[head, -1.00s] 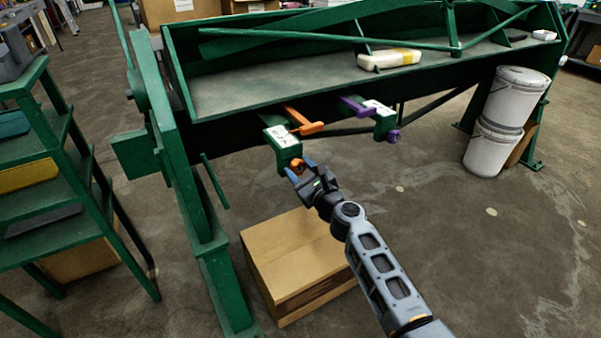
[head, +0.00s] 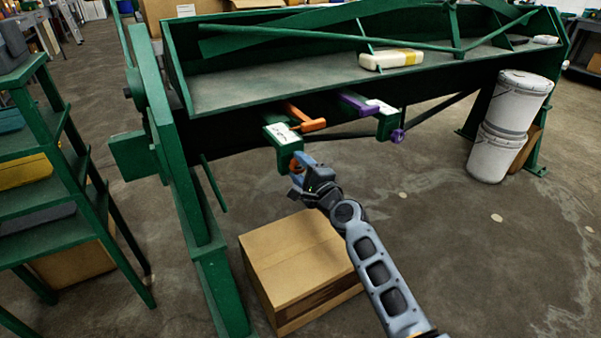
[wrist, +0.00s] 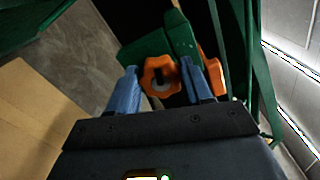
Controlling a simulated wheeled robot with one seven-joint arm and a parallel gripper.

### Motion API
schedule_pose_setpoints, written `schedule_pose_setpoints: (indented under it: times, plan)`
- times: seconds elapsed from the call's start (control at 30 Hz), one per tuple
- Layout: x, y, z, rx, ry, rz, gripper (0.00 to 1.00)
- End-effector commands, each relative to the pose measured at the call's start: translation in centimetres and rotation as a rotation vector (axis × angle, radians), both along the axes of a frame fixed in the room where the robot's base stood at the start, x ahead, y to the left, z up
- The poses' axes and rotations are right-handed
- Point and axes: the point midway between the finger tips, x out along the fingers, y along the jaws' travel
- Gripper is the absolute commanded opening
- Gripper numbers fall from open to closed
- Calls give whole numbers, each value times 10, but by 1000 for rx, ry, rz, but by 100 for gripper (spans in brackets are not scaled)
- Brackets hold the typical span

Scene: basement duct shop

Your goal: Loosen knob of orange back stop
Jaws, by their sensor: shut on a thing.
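The orange back stop (head: 304,118) sticks out from the front of the green machine, beside a green bracket (head: 280,134) with a white label. Its orange knob (wrist: 160,78) is lobed, with a dark centre, and sits at the bracket's end. In the head view the knob (head: 295,165) is mostly hidden by my gripper. My gripper (head: 303,168) reaches up to it from the front. In the wrist view the blue fingers of my gripper (wrist: 162,88) stand on either side of the knob and are shut on it.
A purple back stop (head: 358,104) with a purple knob (head: 397,135) sits to the right. A cardboard box (head: 295,250) stands on the floor below. White buckets (head: 495,150) are stacked at the right, and a green shelf rack (head: 50,180) stands at the left.

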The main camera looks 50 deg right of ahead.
Motion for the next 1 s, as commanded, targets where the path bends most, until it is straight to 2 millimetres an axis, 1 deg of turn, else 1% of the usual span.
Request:
schedule_pose_setpoints:
  times: [0.03, 0.6, 0.8, 1.0]
  plan:
    - [0, 1, -4, -44, 13, 1, 19]
    - [0, 1, -7, -540, 156, 2, 19]
    - [0, 1, -7, -662, 191, 1, 19]
    - [0, 0, -6, -738, 215, 3, 19]
